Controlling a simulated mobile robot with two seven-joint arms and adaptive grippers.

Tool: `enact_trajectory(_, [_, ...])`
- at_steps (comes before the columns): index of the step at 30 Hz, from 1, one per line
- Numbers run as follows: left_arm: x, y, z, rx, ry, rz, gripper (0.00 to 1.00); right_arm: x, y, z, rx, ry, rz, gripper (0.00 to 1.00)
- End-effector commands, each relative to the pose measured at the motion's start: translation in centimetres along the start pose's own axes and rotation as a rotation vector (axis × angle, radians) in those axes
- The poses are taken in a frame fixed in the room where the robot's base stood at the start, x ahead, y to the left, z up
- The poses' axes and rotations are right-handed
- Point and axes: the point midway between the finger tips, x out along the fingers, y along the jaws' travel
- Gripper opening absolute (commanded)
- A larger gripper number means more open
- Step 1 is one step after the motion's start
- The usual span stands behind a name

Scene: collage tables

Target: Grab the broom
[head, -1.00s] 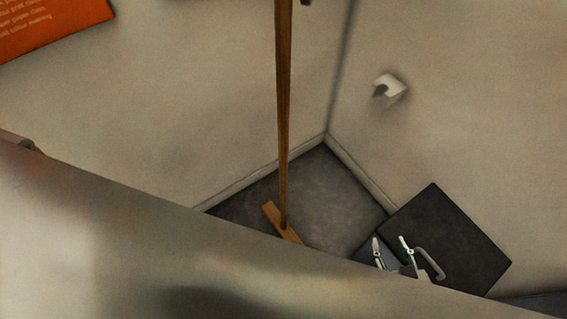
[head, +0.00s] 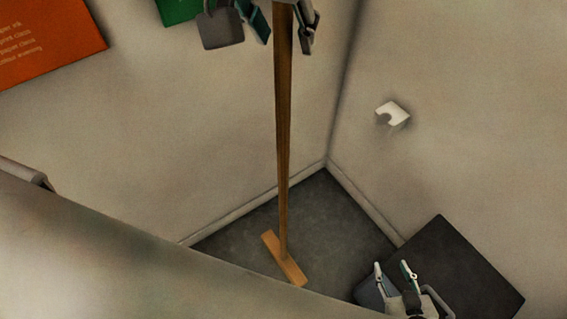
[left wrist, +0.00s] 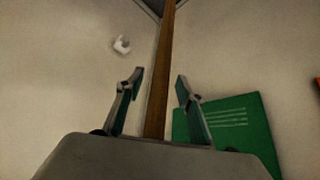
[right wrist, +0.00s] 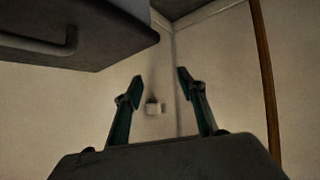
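The broom (head: 283,130) stands nearly upright in the corner, its wooden head (head: 284,259) on the dark floor. My left gripper (head: 284,30) is at the top of the head view with a finger on each side of the handle. In the left wrist view, the left gripper (left wrist: 159,84) is open, and the handle (left wrist: 164,60) runs between its fingers; contact cannot be told. My right gripper (head: 394,268) is low at the right in the head view. In the right wrist view, the right gripper (right wrist: 160,80) is open and empty, with the handle (right wrist: 266,80) off to the right.
A white hook-like fitting (head: 393,113) is on the right wall. A dark flat-topped object (head: 456,262) stands beside my right gripper. An orange panel (head: 45,40) and a green panel (head: 180,10) are on the left wall. Floor around the broom head is clear.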

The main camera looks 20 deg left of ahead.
Motion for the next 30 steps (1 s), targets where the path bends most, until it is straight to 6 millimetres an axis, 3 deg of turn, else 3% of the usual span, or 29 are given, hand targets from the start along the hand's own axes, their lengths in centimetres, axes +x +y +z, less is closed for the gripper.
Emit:
enact_trajectory(8, [0.26, 0.02, 0.00, 0.001, 0.000, 0.000, 0.37, 0.03, 0.16, -0.29, -0.002, 0.005, 0.003, 0.40])
enact_trajectory(12, [0.26, 0.01, 0.00, 0.001, 0.000, 0.000, 0.01, 0.03, 0.17, -0.30, -0.001, 0.005, 0.003, 0.40])
enact_trajectory(30, [-0.24, 0.05, -0.44, -0.001, 0.007, 0.002, 0.00, -0.02, 0.11, -0.47, -0.001, 0.008, 0.001, 0.40])
